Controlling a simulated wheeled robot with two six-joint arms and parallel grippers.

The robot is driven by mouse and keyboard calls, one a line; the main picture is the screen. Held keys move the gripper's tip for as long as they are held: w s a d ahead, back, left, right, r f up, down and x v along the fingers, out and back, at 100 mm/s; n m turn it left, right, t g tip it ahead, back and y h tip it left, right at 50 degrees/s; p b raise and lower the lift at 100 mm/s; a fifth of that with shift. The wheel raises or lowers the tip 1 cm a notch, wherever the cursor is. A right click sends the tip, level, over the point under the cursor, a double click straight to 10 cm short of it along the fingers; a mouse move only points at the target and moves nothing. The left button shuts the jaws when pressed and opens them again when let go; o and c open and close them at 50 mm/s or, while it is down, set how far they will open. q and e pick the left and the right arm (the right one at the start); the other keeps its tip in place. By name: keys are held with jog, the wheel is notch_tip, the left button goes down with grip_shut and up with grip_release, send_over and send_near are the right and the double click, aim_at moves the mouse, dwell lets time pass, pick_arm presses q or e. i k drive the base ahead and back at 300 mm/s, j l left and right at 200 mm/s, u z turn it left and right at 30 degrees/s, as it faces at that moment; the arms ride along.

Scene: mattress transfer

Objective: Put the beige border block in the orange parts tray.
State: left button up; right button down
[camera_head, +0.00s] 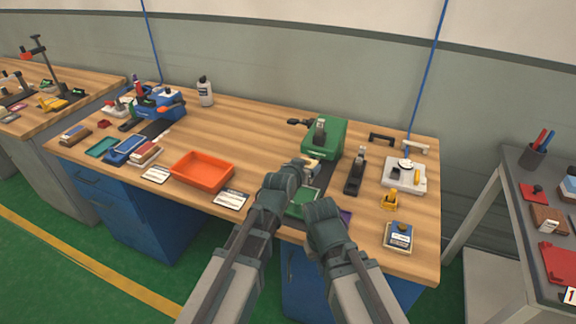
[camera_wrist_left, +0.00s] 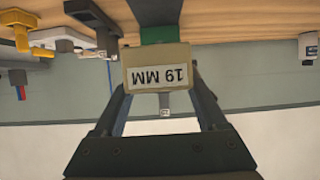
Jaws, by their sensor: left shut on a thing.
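The beige border block (camera_wrist_left: 157,62) is between the fingers of my left gripper (camera_wrist_left: 158,88) in the left wrist view. Its label reads "19 MM" and appears upside down there. In the head view the left gripper (camera_head: 305,170) is in front of the green machine, with a small beige part of the block (camera_head: 314,165) showing. The orange parts tray (camera_head: 203,170) lies left of the gripper near the bench's front and looks empty. My right gripper (camera_head: 318,205) is low near the bench's front edge; its fingers are hidden behind its wrist.
The green machine (camera_head: 327,136) stands behind my grippers. A white label card (camera_head: 231,199) lies between the tray and my left arm. A black tool (camera_head: 355,171) and a white device (camera_head: 404,174) stand to the right. Bare wood lies behind the tray.

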aim_at(200, 174)
jog(key=i+j, duration=0.1)
jog(key=j, duration=0.4)
jog(key=i+j, duration=0.1)
jog(key=j, duration=0.85)
jog(key=i+j, duration=0.15)
jog(key=j, duration=0.35)
